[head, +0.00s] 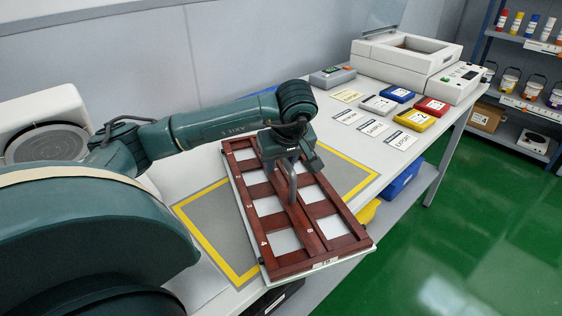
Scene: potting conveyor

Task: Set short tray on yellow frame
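A reddish-brown wooden tray (263,189) with two rows of open compartments lies at an angle over the yellow frame (205,246) marked on the table. White shows through its compartments, and a pale edge shows below its rim. The tray covers the middle of the frame, and its near right corner reaches past the table's front edge. I cannot tell whether the tray touches the table. My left gripper (292,190) points down over the tray's middle bar, with a finger reaching to the bar. Whether it is closed on the bar is unclear. My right gripper is out of view.
Beyond the frame are white label cards (373,128), a yellow box (415,120), a red box (432,106) and a blue box (397,94). A large white machine (410,60) stands at the far end. A blue bin (402,180) sits below the table.

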